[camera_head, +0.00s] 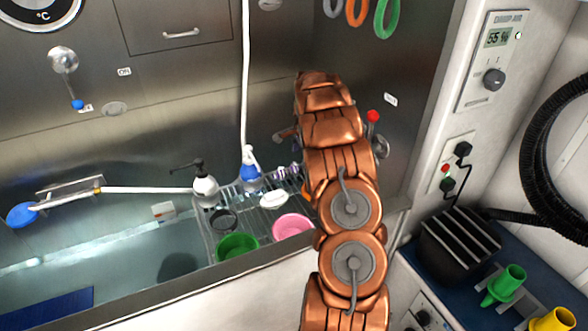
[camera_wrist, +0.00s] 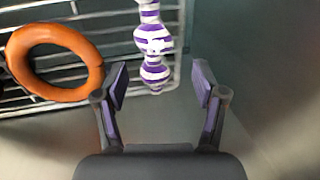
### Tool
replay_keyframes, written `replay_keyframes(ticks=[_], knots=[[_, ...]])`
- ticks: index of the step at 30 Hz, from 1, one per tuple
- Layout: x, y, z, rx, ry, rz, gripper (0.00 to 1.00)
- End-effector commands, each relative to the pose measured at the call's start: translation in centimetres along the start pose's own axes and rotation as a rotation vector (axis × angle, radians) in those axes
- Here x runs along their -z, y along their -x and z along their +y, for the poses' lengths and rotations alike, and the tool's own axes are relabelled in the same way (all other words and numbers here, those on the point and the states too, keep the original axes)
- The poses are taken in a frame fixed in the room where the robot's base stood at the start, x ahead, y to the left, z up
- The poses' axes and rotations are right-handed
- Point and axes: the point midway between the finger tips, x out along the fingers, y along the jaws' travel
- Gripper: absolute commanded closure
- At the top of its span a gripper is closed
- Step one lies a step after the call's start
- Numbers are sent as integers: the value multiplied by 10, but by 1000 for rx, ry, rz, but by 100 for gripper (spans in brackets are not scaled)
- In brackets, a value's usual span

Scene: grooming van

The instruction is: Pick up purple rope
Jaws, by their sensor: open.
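The purple rope (camera_wrist: 153,45) is a knotted, purple-and-white striped toy at the top middle of the wrist view. It lies on a wire rack, its lower end near the rack's edge. In the head view a small part of the rope (camera_head: 289,171) shows on the rack, left of my arm. My gripper (camera_wrist: 160,82) is open and empty in the wrist view, its two fingers apart. The rope's end lies between the fingertip lines, just beyond them in the picture. My gripper is hidden behind my arm in the head view.
An orange ring (camera_wrist: 92,75) lies on the rack (camera_wrist: 110,25), left of the rope. A steel wall stands close on the right.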

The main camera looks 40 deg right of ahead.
Motion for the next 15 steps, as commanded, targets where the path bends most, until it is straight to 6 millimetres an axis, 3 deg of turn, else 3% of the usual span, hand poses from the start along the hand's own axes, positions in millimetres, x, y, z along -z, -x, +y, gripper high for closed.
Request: replay_keyframes(ticks=[15], knots=[[0,-47,5,-2,0,-1,30]])
